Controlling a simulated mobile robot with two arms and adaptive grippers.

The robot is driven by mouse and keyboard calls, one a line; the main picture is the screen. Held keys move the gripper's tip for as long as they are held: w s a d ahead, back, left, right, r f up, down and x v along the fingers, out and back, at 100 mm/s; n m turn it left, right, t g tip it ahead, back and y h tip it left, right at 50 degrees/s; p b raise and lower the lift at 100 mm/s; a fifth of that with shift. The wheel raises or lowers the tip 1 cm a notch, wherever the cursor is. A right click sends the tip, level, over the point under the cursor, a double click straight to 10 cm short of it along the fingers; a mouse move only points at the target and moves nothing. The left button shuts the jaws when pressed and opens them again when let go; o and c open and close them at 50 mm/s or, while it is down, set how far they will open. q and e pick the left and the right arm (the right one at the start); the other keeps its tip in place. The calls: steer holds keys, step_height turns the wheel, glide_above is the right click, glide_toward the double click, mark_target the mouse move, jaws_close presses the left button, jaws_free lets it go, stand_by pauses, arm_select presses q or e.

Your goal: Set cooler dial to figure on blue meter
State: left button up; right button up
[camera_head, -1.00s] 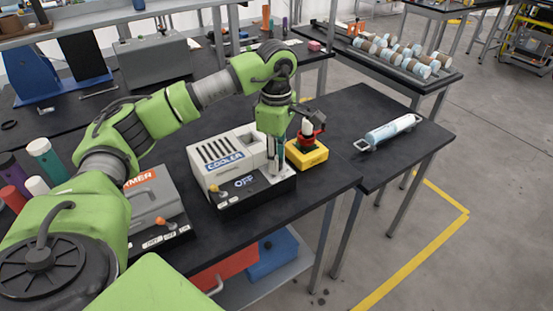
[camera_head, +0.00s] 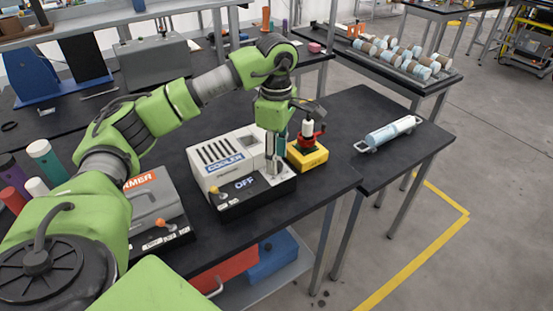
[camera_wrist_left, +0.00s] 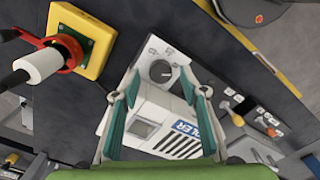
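The white cooler (camera_head: 208,169), with its blue COOLER label, stands on the dark bench. Its black front reads OFF, and a lever with an orange tip (camera_head: 215,190) is at its left. In the left wrist view the round grey dial (camera_wrist_left: 160,71) is on the cooler's panel, between and just beyond the fingertips. Its pointer setting and markings are too small to read. My left gripper (camera_head: 271,174) points down over the cooler's right end. Its teal fingers (camera_wrist_left: 160,90) are apart and empty. I cannot make out a blue meter. My right gripper is out of view.
A yellow box with a red and white top (camera_head: 307,155) stands close to the right of my left gripper. A grey heater (camera_head: 155,202) is left of the cooler. A pale blue cylinder (camera_head: 390,133) lies on the right table, with bare tabletop around it.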

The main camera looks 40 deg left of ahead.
arm_select(q)
step_height(320, 180, up, 11)
steer(key=shift+f, duration=0.2)
stand_by(0.6)
